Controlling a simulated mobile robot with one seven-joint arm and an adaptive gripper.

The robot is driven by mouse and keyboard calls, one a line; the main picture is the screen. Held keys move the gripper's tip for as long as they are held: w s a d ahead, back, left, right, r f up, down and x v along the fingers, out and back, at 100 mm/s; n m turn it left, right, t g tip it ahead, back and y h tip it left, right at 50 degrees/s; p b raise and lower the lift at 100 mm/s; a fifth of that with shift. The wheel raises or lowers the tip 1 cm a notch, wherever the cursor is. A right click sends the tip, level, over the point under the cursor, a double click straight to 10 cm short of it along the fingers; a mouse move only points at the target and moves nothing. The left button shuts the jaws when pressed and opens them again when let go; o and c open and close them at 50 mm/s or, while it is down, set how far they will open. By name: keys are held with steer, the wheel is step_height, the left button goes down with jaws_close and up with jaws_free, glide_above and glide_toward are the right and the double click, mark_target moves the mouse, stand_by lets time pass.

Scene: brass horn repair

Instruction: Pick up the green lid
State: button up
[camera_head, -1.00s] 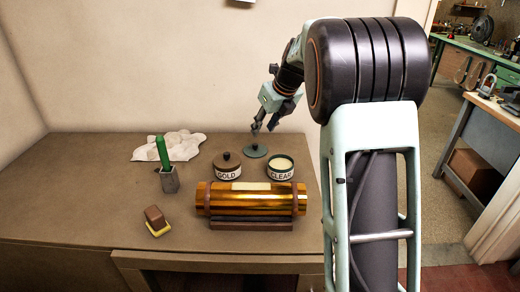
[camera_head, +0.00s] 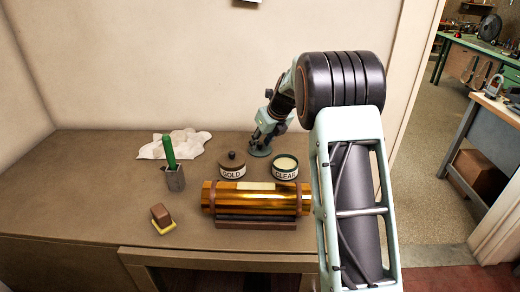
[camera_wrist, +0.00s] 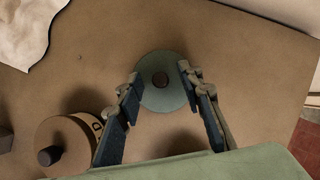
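The green lid (camera_head: 260,152) lies flat on the table behind the two jars. In the wrist view the green lid (camera_wrist: 160,97) is a round disc with a brown knob (camera_wrist: 160,80) at its middle. My gripper (camera_head: 262,141) is low over the lid in the head view and hides part of it. In the wrist view my gripper (camera_wrist: 158,82) is open, with one finger on each side of the knob. The knob is between the fingertips with a gap on both sides. I cannot tell how high the fingertips are above the lid.
The lidded GOLD jar (camera_head: 232,168) and the open CLEAR jar (camera_head: 285,170) stand close in front of the lid. A brass tube (camera_head: 255,199) lies on a cradle nearer me.

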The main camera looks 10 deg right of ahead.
jaws_close()
steer(key=shift+r, duration=0.1)
stand_by(0.3)
